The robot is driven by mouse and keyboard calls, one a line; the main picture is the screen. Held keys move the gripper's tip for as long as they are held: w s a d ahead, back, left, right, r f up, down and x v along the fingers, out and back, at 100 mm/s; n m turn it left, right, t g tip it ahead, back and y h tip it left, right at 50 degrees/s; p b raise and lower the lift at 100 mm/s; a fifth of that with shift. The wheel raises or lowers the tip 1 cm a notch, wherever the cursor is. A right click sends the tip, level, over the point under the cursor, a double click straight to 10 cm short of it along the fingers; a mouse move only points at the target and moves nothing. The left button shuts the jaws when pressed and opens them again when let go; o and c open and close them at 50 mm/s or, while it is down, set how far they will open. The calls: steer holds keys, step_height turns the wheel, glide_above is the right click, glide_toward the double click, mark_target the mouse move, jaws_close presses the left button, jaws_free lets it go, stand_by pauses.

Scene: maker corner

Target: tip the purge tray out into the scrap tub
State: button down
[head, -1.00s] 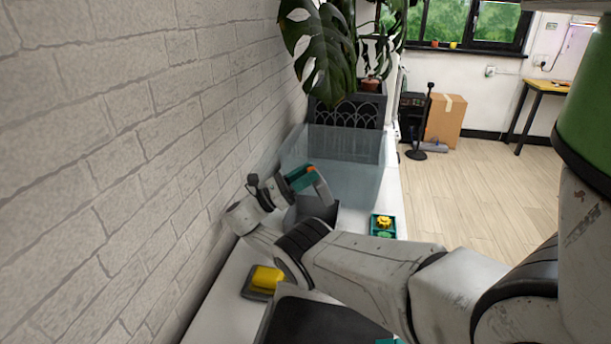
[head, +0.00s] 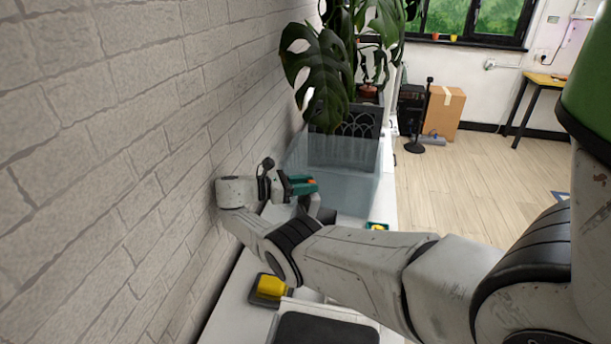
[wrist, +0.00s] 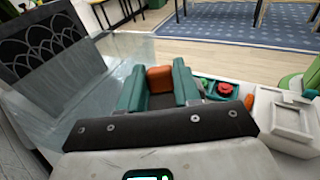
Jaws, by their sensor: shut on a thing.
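The scrap tub (head: 352,190) is a large translucent bin against the brick wall; it also shows on the left of the wrist view (wrist: 72,98). My gripper (head: 302,184), with teal fingers, is at the tub's near left side in the head view. It is shut on the purge tray (head: 326,215), of which only a small dark part shows below the fingers. In the wrist view an orange piece shows between the teal fingers (wrist: 160,86). The tray's inside and contents are hidden, and I cannot tell how far it is tilted.
A yellow object (head: 270,286) on a dark base lies on the white worktop near the wall. A small teal tray (head: 377,227) is at the worktop's right edge. A plant (head: 335,65) overhangs behind the tub. A white box (wrist: 286,118) shows in the wrist view.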

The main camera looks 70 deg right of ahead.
step_height(320, 180, up, 4)
steer(key=t+y+p, duration=0.1)
steer(key=t+y, duration=0.2)
steer(key=t, duration=0.1)
steer(key=t+y+p, duration=0.2)
steer(key=t, duration=0.2)
steer(key=shift+r+y, duration=0.1)
steer(key=shift+y, duration=0.3)
steer(key=r+t+y, duration=0.1)
steer(key=t, duration=0.1)
steer(key=shift+r+t+y, duration=0.1)
steer(key=shift+t+y, duration=0.2)
steer(key=shift+r+t+y, duration=0.4)
steer(key=shift+t+y, duration=0.4)
steer(key=shift+t, duration=0.2)
steer(key=shift+s, duration=0.15)
